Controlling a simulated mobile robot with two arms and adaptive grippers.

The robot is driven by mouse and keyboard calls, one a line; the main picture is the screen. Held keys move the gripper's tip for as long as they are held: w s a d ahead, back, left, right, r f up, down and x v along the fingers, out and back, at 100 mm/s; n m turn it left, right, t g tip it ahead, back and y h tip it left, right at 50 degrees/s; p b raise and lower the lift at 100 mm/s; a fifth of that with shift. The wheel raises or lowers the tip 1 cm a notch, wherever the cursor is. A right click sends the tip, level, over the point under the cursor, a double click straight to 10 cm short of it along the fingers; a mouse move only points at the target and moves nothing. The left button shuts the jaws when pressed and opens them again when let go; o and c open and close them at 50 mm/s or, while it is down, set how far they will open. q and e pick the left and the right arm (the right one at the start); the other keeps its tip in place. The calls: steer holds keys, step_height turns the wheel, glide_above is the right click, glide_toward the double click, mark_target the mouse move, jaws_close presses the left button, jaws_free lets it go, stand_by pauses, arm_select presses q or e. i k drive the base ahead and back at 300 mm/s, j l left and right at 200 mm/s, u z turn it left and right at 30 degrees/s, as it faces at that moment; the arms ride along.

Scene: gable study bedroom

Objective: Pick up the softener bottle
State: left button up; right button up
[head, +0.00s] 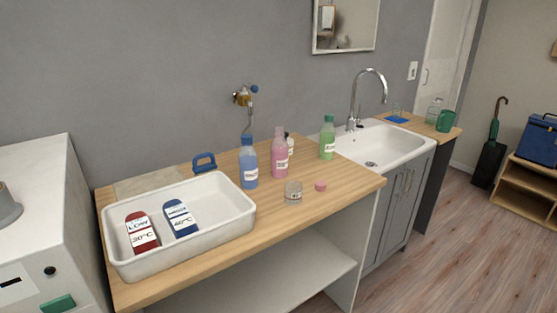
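Several bottles stand upright on the wooden counter (345,188) in the head view. They are a blue bottle (250,164), a pink bottle (279,154) and a green bottle (327,138). A small white bottle (290,146) with a dark cap is partly hidden behind the pink one. The labels are too small to read, so I cannot tell which one is the softener bottle. Neither of my grippers is in view.
A glass jar (293,192) and a pink cap (320,186) lie in front of the bottles. A white tray (241,226) with red and blue temperature tags is at left. A sink (395,143) with a tall faucet (366,88) is at right. The counter's front right is clear.

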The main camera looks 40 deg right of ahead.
mark_target(280, 147)
steer(key=i+l+z, duration=0.15)
steer(key=z, duration=0.25)
steer(key=i+l+z, duration=0.2)
steer(key=z, duration=0.2)
steer(key=i+z, duration=0.15)
steer(key=z, duration=0.25)
steer(key=i+l, duration=0.05)
